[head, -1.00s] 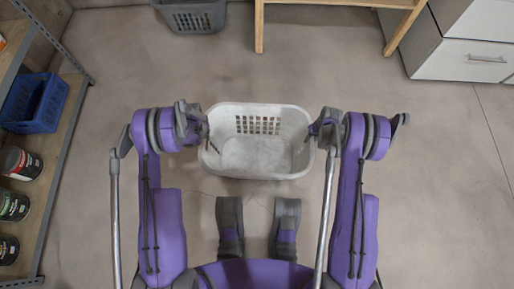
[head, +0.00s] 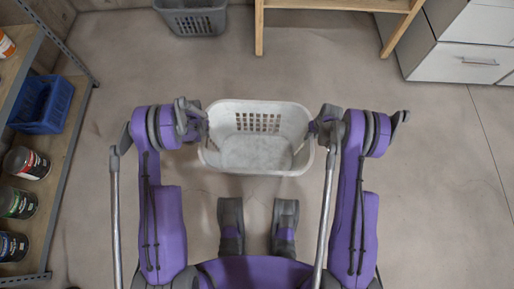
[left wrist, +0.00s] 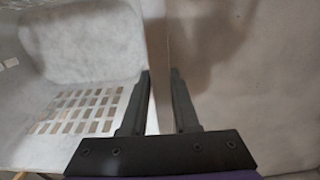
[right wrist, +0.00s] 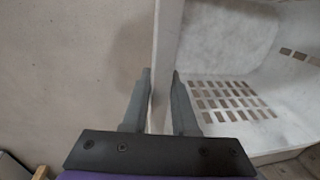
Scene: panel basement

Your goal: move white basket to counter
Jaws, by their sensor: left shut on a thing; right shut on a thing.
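The white basket (head: 256,152) is held level between my two arms in the head view, in front of my base. It is empty, with slotted holes in its far wall. My left gripper (head: 205,132) is shut on the basket's left rim; the left wrist view shows the wall between its fingers (left wrist: 160,105). My right gripper (head: 311,132) is shut on the right rim; the right wrist view shows that wall between its fingers (right wrist: 161,105). No counter can be made out for certain in these views.
A shelf (head: 62,150) with a blue crate (head: 42,104) and several paint cans (head: 20,203) stands at the left. A grey basket (head: 192,20) is on the floor at the back. A wooden-legged piece (head: 330,5) and white drawers (head: 465,60) stand at the back right. The right floor is clear.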

